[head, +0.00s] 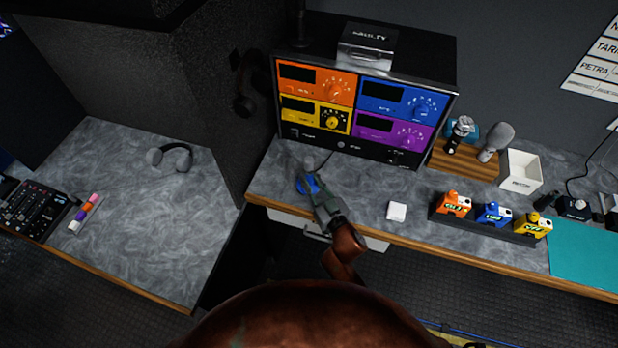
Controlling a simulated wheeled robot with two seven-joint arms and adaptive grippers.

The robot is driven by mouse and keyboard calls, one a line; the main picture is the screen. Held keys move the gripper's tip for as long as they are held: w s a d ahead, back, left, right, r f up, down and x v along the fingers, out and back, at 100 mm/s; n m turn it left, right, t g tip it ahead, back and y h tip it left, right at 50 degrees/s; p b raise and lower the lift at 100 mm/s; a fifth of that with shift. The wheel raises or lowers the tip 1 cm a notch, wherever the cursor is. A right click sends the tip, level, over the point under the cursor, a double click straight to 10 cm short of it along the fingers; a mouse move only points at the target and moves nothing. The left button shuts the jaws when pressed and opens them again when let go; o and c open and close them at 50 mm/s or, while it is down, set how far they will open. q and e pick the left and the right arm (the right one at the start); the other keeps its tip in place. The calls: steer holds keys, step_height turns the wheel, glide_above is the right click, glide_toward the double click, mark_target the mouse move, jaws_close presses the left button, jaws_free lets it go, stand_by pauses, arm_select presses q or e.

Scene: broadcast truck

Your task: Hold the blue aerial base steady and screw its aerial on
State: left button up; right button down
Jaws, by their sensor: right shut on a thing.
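The blue aerial base (306,186) sits on the grey worktop in front of the rack of coloured units, partly hidden by my right gripper. My right gripper (316,191) reaches in from below and is shut on the blue base. I cannot make out an aerial on the base from this view. My left gripper is not in view.
The rack (341,145) stands behind the base. To the right are a small white block (397,211), a dark tray (482,230) with orange, blue and yellow units, a microphone (497,141) and a white bin (520,172). Headphones (170,156) lie on the left worktop.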

steer(key=shift+f, duration=0.4)
steer(key=c, duration=1.7)
jaws_free()
steer(key=shift+s+f, duration=0.1)
steer(key=shift+f, duration=0.05)
steer(key=v, duration=1.1)
steer(key=shift+s+d, duration=0.2)
steer(key=shift+s, duration=0.15)
